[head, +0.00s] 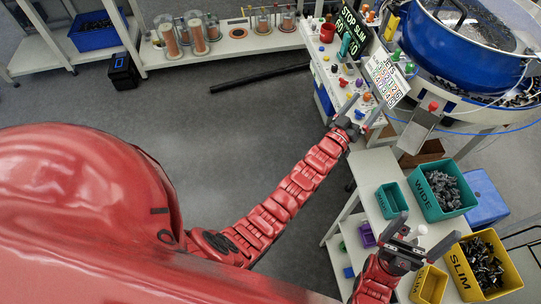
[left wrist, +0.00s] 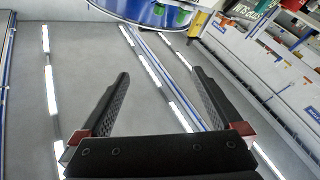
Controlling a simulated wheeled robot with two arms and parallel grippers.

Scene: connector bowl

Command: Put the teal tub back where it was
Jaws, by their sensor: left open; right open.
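The small teal tub (head: 391,200) stands upright on the white side table, left of the large teal bin (head: 441,190) marked WIDE, which holds many grey parts. No parts show inside the small tub. My left gripper (head: 362,108) is open and empty, beside the control panel, above and left of the tub in the picture and apart from it. In the left wrist view its two fingers (left wrist: 160,105) are spread with nothing between them. My right gripper (head: 425,231) is open near the table's front, below the small tub and apart from it.
A small yellow tub (head: 428,284) and a large yellow SLIM bin (head: 484,262) with dark parts stand near my right gripper. The control panel (head: 350,70) and blue bowl (head: 460,42) are at the back. Open floor (head: 230,130) lies left of the table.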

